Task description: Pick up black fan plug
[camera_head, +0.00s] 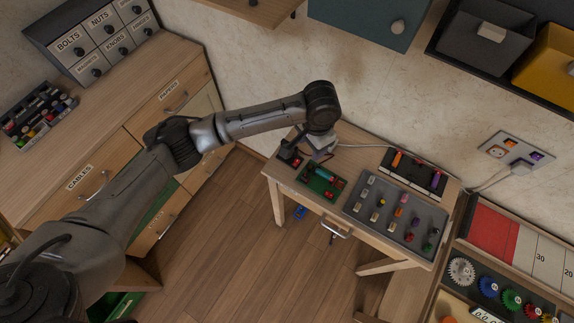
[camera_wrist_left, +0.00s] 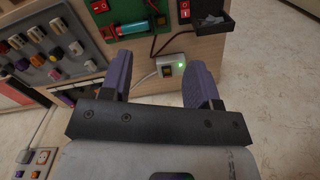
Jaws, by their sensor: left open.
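My left gripper (camera_head: 320,148) reaches down over the left end of the small wooden table. In the left wrist view its two purple-grey fingers (camera_wrist_left: 161,66) are apart and nothing is gripped. Beyond and between them is a small pale socket box (camera_wrist_left: 180,66) with a green light and a dark square part (camera_wrist_left: 167,72), which may be a socket or the black plug. A dark cord (camera_wrist_left: 156,42) loops down close to the box. I cannot clearly make out the black fan plug itself. My right gripper does not show.
A green board (camera_head: 321,181) with a teal cylinder and a black-and-red unit (camera_head: 290,157) stand near the gripper. A grey peg tray (camera_head: 396,216) fills the table's right part. A white cable runs to the wall outlet (camera_head: 497,152).

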